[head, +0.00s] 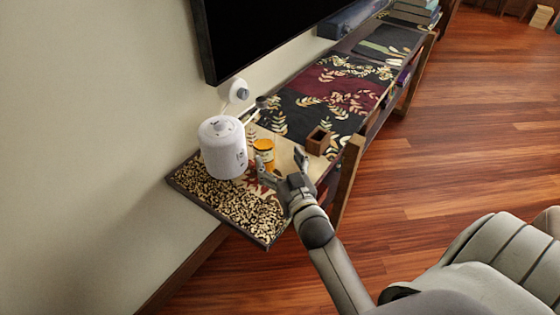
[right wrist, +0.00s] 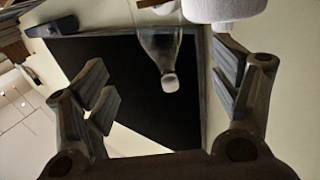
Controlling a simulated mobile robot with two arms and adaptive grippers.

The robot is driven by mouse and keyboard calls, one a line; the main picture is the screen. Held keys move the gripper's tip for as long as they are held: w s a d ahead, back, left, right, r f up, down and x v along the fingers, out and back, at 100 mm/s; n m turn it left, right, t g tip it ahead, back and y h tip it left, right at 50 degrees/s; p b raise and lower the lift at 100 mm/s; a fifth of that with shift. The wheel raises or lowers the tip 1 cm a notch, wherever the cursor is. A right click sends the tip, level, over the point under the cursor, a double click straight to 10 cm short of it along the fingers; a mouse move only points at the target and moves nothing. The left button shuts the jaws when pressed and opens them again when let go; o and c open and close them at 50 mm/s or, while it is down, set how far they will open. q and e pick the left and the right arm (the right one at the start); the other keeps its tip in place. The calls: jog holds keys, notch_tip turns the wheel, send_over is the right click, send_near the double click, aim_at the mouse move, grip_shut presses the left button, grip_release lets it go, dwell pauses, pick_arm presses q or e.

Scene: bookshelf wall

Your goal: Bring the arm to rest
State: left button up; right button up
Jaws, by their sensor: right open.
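My right gripper (head: 280,159) is at the end of my right arm, over the near edge of the low shelf table. Its fingers are spread wide. They also show well apart in the right wrist view (right wrist: 163,70), gripping nothing. In the head view a small jar with an orange-yellow label (head: 264,148) stands just behind the left finger, which partly covers it. In the right wrist view a clear bottle with a pale cap (right wrist: 160,48) shows between the fingers, untouched. My left gripper is not in view.
A white canister (head: 223,150) stands left of the gripper on the pebble-patterned table end (head: 225,203). A small wooden box (head: 318,141) stands to the right. A black screen (head: 255,35) hangs above. The wooden floor (head: 445,140) to the right is largely clear.

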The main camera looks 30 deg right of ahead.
jog(key=s+a+f+n+g+y, duration=0.1)
jog(key=s+a+f+g, duration=0.3)
jog(key=s, duration=0.5)
jog(key=s+a+f+n+g+y, duration=0.1)
jog(key=s+a+f+n+g, duration=0.15)
jog(key=s+g, duration=0.4)
jog(key=s+a+f+n+g+y, duration=0.1)
jog(key=s+a+f+g+y, duration=0.2)
jog(key=s, duration=0.7)
notch_tip(320, 180, down, 28)
jog(key=s+g+h, duration=0.1)
jog(key=s+g, duration=0.1)
jog(key=s, duration=0.1)
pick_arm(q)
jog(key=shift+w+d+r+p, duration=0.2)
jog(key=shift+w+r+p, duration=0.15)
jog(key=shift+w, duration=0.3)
pick_arm(e)
jog(key=s+d+f, duration=0.1)
jog(key=s+f, duration=0.6)
jog(key=s, duration=0.1)
jog(key=s+d+f+g, duration=0.1)
jog(key=s+d+f, duration=0.1)
jog(key=s+f, duration=0.6)
jog(key=shift+d+h, duration=0.25)
jog(key=shift+h, duration=0.05)
